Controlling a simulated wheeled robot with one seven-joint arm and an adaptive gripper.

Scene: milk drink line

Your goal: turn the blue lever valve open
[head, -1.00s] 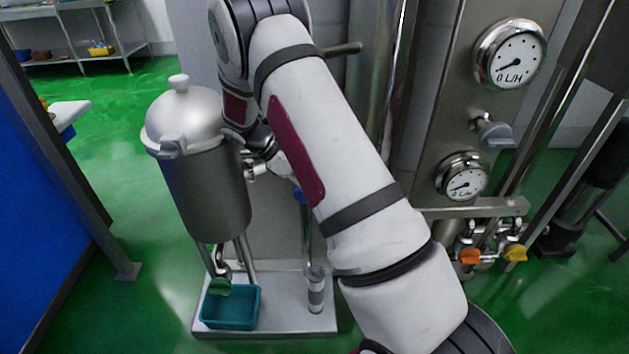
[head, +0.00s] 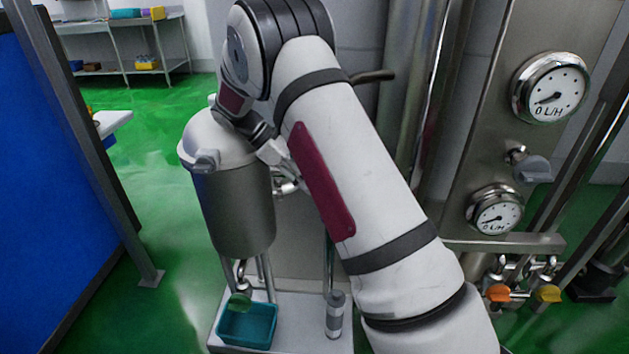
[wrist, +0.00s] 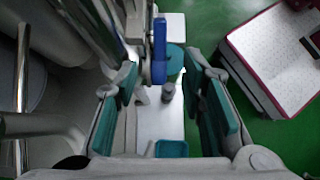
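The blue lever (wrist: 160,45) shows in the wrist view as an upright blue bar on a grey metal fitting, near the top centre. My gripper (wrist: 160,72) is open, with a teal-padded finger on each side of the picture. The lever appears between and beyond the fingertips; I see no contact, and the depth gap is hard to judge. In the head view I cannot make out the lever, and my arm covers much of the area right of the steel tank (head: 238,215). My fingers are not clear there.
A teal tray (head: 247,326) sits on the pale base under the tank. A panel with gauges (head: 549,88) and orange (head: 497,292) and yellow (head: 547,293) handles stands right. A blue panel (head: 50,200) is at left. A pink-edged box (wrist: 275,55) lies right in the wrist view.

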